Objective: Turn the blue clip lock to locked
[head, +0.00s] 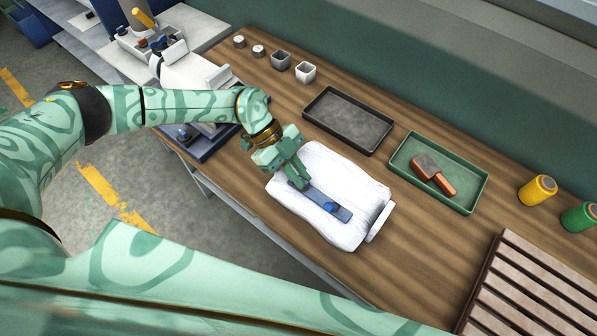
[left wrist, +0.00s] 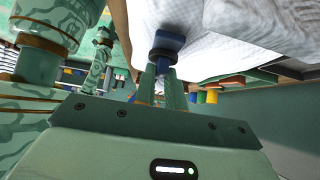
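A flat grey-blue clip bar (head: 318,200) lies across a white, pillow-like bag (head: 345,170) on the wooden bench. A brighter blue lock piece (head: 332,207) sits on the bar's right part. My left gripper (head: 303,184) points down at the bar's left end, a little left of the lock. In the left wrist view, its two narrow fingers (left wrist: 163,80) are close together, with a blue part (left wrist: 169,42) just beyond their tips. I cannot tell whether they grip the bar. My right forearm crosses the bottom of the head view; its gripper is out of view.
A black tray (head: 347,120) and a green tray (head: 439,172) with a brown-handled tool (head: 433,175) lie behind the bag. Yellow (head: 537,190) and green (head: 580,217) spools and a slatted rack (head: 530,290) stand right. Small cups (head: 305,72) are at the back left.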

